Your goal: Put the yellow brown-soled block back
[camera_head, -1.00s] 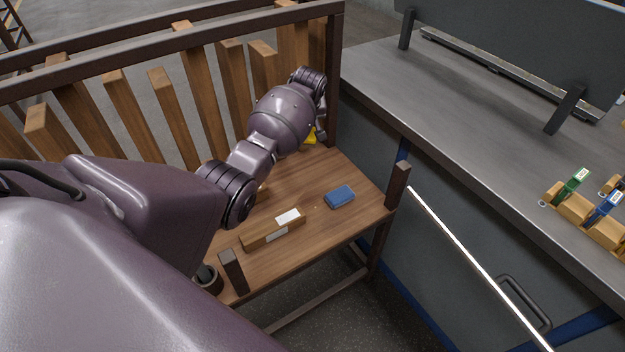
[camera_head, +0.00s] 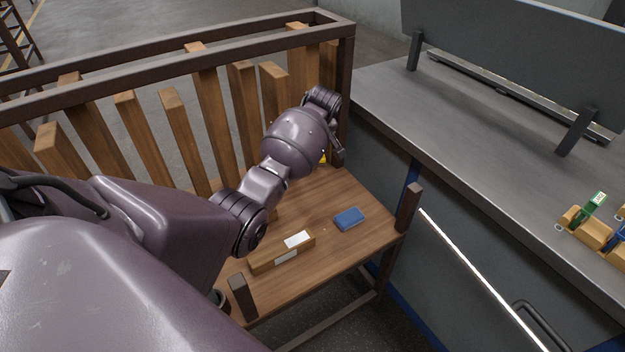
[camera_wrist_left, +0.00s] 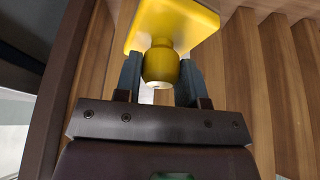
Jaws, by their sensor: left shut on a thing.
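The yellow block (camera_wrist_left: 172,24) is held in my left gripper (camera_wrist_left: 158,76). In the left wrist view both fingers close on its rounded yellow knob, and its wider, flat yellow part lies beyond the fingertips. No brown sole shows from this side. In the head view only a small bit of the yellow block (camera_head: 323,157) shows past my left arm, near the far corner post of the wooden bench. My left gripper is mostly hidden there behind my own wrist. My right gripper is not in view.
The wooden bench (camera_head: 318,205) has a slatted back (camera_head: 207,120). On its seat lie a blue block (camera_head: 349,218) and a long wooden piece with white labels (camera_head: 268,257). At right, a grey workbench (camera_head: 470,130) carries a wooden holder (camera_head: 590,236) with a green-topped item (camera_head: 590,209).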

